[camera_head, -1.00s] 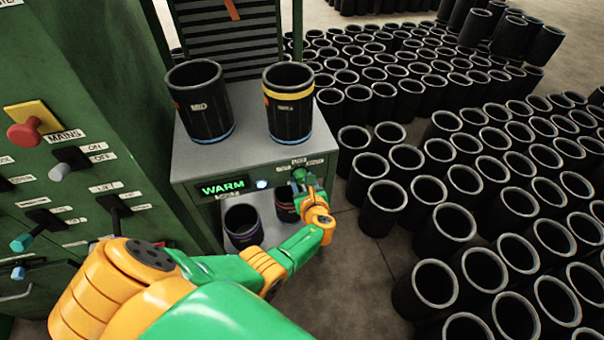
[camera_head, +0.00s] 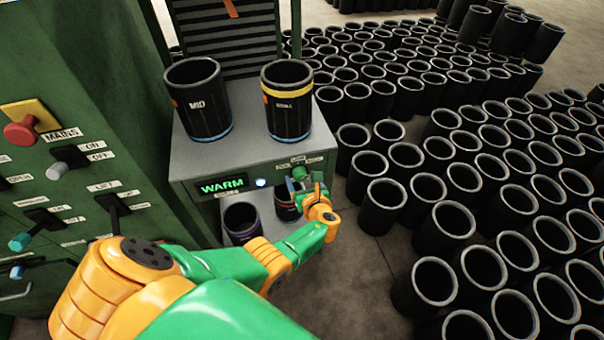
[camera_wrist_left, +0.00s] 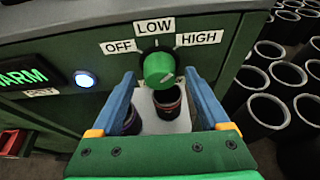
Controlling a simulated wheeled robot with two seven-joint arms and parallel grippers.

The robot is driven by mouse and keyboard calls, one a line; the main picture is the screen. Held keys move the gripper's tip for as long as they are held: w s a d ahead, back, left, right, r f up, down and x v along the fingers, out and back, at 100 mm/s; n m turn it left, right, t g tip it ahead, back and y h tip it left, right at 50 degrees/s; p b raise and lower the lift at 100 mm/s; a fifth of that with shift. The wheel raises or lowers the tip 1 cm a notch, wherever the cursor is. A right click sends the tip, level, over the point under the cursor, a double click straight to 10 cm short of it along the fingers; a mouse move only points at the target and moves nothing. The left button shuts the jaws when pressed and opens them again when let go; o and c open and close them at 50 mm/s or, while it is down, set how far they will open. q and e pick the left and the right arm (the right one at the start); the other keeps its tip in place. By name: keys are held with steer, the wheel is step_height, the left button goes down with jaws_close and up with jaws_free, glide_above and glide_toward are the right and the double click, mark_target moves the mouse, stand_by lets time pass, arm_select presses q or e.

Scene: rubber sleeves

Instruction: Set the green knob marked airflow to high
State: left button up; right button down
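The green knob (camera_head: 300,173) is on the front panel of the grey-topped machine. In the left wrist view the knob (camera_wrist_left: 159,69) sits below the labels OFF (camera_wrist_left: 118,46), LOW (camera_wrist_left: 154,27) and HIGH (camera_wrist_left: 199,38). A pale mark shows on its lower right face; I cannot tell for sure which label it is set to. My left gripper (camera_head: 304,187) is in front of the knob. In the left wrist view its blue fingers (camera_wrist_left: 159,78) are open, one on each side of the knob, with gaps showing. My right gripper is out of view.
A lit WARM display (camera_head: 222,186) and a glowing button (camera_head: 261,183) are left of the knob. Two black sleeves, MID (camera_head: 205,105) and a yellow-banded one (camera_head: 288,106), stand on top. A green switch cabinet (camera_head: 100,80) is left. Many sleeves crowd the floor at right.

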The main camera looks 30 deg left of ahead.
arm_select(q)
steer(key=p+v, duration=0.3)
steer(key=v, duration=0.4)
stand_by(0.4)
